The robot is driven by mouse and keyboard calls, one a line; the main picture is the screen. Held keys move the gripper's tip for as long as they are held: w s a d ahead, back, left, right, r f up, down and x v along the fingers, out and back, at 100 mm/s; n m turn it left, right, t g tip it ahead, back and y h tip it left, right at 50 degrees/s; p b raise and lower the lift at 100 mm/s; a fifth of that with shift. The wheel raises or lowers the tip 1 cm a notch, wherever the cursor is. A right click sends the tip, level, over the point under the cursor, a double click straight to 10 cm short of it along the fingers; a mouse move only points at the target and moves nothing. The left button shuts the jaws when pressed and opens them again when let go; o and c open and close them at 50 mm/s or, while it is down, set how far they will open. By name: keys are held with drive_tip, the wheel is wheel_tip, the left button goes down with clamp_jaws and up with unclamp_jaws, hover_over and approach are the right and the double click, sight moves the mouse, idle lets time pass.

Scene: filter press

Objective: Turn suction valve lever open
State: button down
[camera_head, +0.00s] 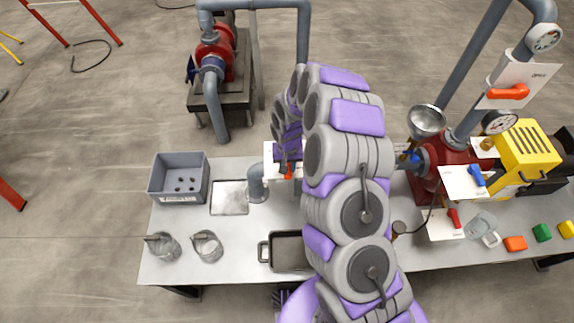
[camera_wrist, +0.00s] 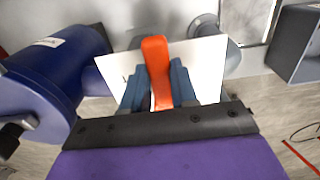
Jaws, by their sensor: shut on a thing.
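The orange-red suction valve lever (camera_wrist: 157,68) stands in front of a white plate (camera_wrist: 205,62) in the wrist view. My gripper (camera_wrist: 158,88) is shut on it, with one blue-grey finger on each side of the lever. In the head view a small part of the lever (camera_head: 288,170) shows beside my arm, against the white plate (camera_head: 270,160) on the grey pipe. My gripper is mostly hidden behind my arm there.
A blue cylindrical body (camera_wrist: 55,72) is close at left in the wrist view. A grey bin (camera_head: 180,160), metal jugs (camera_head: 207,246) and a black tray (camera_head: 288,238) are on the table (camera_head: 235,265). A red pump (camera_head: 440,160) with other levers is at right.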

drive_tip(key=shift+a, duration=0.1)
drive_tip(key=shift+a+m+p, duration=0.35)
drive_tip(key=shift+a+m, duration=0.1)
drive_tip(key=shift+m, duration=0.65)
drive_tip(key=w+a+m, duration=0.1)
drive_tip(key=m, duration=0.3)
drive_tip(key=w+a+m, duration=0.1)
drive_tip(key=a+m, duration=0.1)
drive_tip(key=m, duration=0.1)
drive_tip(key=w+a+m, duration=0.1)
drive_tip(key=w+m, duration=0.1)
drive_tip(key=m, duration=0.2)
drive_tip(key=shift+a+m, duration=0.3)
drive_tip(key=shift+a, duration=0.05)
drive_tip(key=shift+w+a+m+b, duration=0.15)
drive_tip(key=shift+w+m+b, duration=0.3)
drive_tip(key=shift+m, duration=0.6)
drive_tip(key=shift+w+a+m+b, duration=0.1)
drive_tip(key=shift+w+m+b, duration=0.15)
drive_tip(key=shift+w+m, duration=0.6)
drive_tip(key=shift+s+r+m, duration=0.1)
drive_tip(key=shift+s+m, duration=0.05)
drive_tip(key=shift+m, duration=0.15)
drive_tip(key=c, duration=0.9)
unclamp_jaws()
drive_tip(key=shift+a, duration=0.1)
